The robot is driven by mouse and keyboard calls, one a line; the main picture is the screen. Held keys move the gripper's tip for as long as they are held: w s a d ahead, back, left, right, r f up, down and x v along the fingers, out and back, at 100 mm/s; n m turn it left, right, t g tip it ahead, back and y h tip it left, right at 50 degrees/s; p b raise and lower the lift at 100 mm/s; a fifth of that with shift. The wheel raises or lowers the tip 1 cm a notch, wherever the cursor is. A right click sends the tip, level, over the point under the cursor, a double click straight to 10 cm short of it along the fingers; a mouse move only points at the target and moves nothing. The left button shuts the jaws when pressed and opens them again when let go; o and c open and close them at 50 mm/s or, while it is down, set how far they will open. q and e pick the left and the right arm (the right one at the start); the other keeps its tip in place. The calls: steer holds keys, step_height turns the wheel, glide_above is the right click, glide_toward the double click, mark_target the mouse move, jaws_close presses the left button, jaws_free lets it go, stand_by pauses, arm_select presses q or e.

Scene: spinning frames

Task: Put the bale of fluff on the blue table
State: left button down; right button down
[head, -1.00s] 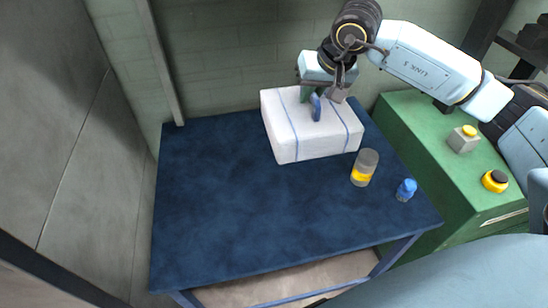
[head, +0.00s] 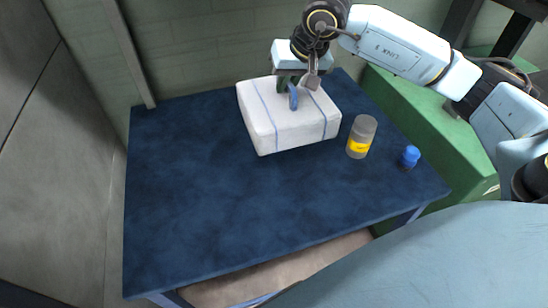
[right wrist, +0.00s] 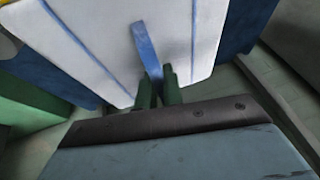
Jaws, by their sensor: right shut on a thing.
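The bale of fluff (head: 290,122) is a white block with blue straps and a blue handle strap on top. In the head view it is at the back of the blue table (head: 210,200), over the tabletop; I cannot tell for sure whether it rests on it. My right gripper (head: 294,86) is above the bale, shut on its blue handle. In the right wrist view the green fingers (right wrist: 158,92) pinch the blue handle (right wrist: 146,50) against the white bale (right wrist: 105,40). My left gripper is not in view.
A grey jar with a yellow band (head: 361,137) stands on the table just right of the bale. A small blue-capped item (head: 410,156) is near the right edge. A green cabinet (head: 425,125) adjoins on the right. The table's left and front are clear.

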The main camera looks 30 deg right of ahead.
mark_target(303, 108)
step_height(303, 108, down, 10)
steer(key=shift+b, duration=0.5)
steer(key=shift+f, duration=0.15)
steer(key=c, duration=1.5)
jaws_free()
steer(key=shift+c, duration=0.2)
steer(key=shift+r, duration=0.3)
steer(key=p+v, duration=0.1)
steer(key=v, duration=1)
steer(key=shift+s+r, duration=0.25)
